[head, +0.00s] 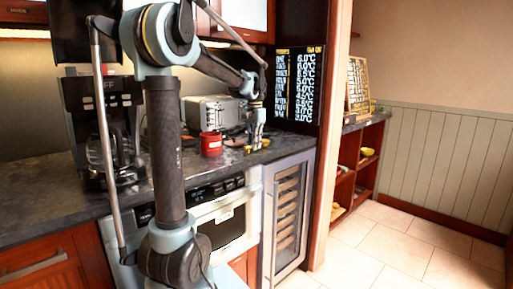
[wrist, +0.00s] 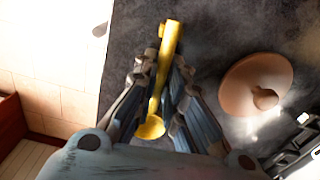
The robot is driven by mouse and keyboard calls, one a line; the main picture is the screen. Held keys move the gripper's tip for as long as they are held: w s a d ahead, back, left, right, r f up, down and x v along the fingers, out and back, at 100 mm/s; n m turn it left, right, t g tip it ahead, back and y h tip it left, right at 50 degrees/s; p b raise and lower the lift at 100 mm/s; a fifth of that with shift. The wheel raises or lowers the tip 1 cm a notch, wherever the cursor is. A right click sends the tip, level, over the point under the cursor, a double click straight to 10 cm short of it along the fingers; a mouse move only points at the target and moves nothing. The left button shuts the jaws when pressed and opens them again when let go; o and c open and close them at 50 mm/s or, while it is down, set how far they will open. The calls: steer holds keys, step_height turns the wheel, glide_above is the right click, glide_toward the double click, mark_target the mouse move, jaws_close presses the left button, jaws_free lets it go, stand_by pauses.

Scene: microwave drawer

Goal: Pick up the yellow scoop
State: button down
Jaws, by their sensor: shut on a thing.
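The yellow scoop (wrist: 168,42) is in the wrist view, between the two fingers of my gripper (wrist: 160,76). Its long handle points to the top of the picture, and its small round bowl (wrist: 151,128) lies toward the palm. The fingers are shut on the handle. The dark counter is behind it; I cannot tell whether the scoop touches the counter. In the head view my gripper (head: 257,128) points down over the counter near its right end, and the scoop is too small there to make out clearly.
A round tan lid-like thing with a knob (wrist: 262,96) lies right of the scoop on the dark counter (wrist: 215,45). A red canister (head: 211,144), a toaster (head: 208,112) and a coffee maker (head: 105,125) stand on the counter. A menu board (head: 300,85) is behind my gripper.

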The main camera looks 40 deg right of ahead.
step_height(320, 180, up, 10)
steer(key=shift+r, duration=0.25)
stand_by(0.5)
stand_by(0.7)
